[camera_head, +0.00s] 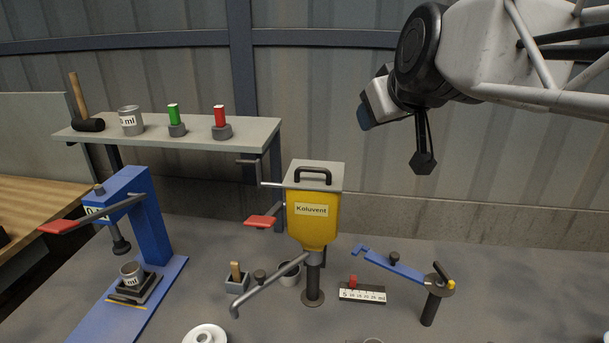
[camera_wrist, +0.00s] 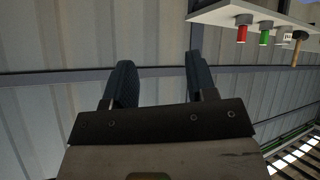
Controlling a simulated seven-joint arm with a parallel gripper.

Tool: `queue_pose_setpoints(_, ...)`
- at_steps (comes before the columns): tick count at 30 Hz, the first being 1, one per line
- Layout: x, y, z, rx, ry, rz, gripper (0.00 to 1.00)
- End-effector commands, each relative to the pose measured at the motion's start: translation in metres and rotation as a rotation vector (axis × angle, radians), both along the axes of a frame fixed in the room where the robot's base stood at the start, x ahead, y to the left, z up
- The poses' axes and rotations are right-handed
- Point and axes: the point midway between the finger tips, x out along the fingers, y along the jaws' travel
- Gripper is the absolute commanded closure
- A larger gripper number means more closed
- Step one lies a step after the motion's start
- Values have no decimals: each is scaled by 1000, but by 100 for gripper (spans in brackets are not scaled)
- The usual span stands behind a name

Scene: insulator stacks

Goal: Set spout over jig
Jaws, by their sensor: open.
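A yellow dispenser (camera_head: 313,222) labelled "Koluvent" stands on a dark post in the head view. A grey spout (camera_head: 268,286) slants down to the left from its lower part, its bent tip at the lower left. A small grey holder with a wooden peg (camera_head: 236,277) is just behind the spout; I cannot tell whether this is the jig. The spout passes in front of a grey cup (camera_head: 289,274). My gripper (camera_head: 423,160) is high at the upper right, well away from the spout. In the wrist view my gripper (camera_wrist: 159,75) is open and empty.
A blue press (camera_head: 150,225) with a red-tipped lever and a cup stands left. A blue swing arm (camera_head: 393,265) on a post and a numbered scale (camera_head: 362,294) are right of the dispenser. A shelf (camera_head: 190,138) holds a mallet, can and colored pieces.

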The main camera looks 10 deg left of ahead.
Motion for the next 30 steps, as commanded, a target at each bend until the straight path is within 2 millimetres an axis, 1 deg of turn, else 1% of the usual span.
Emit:
queue_pose_setpoints(1,-10,-15,-18,4,50,-38,48)
queue_pose_setpoints(3,-22,-29,-41,7,115,-78,48)
queue_pose_setpoints(9,-52,-56,-88,11,249,-154,48)
queue_pose_setpoints(15,-78,-73,-127,11,362,-203,48)
queue_pose_setpoints(20,-100,-83,-159,13,453,-227,48)
queue_pose_setpoints(23,-116,-85,-181,19,519,-227,48)
queue_pose_setpoints(25,-126,-85,-197,25,563,-212,48)
queue_pose_setpoints(30,-138,-76,-219,43,624,-155,48)
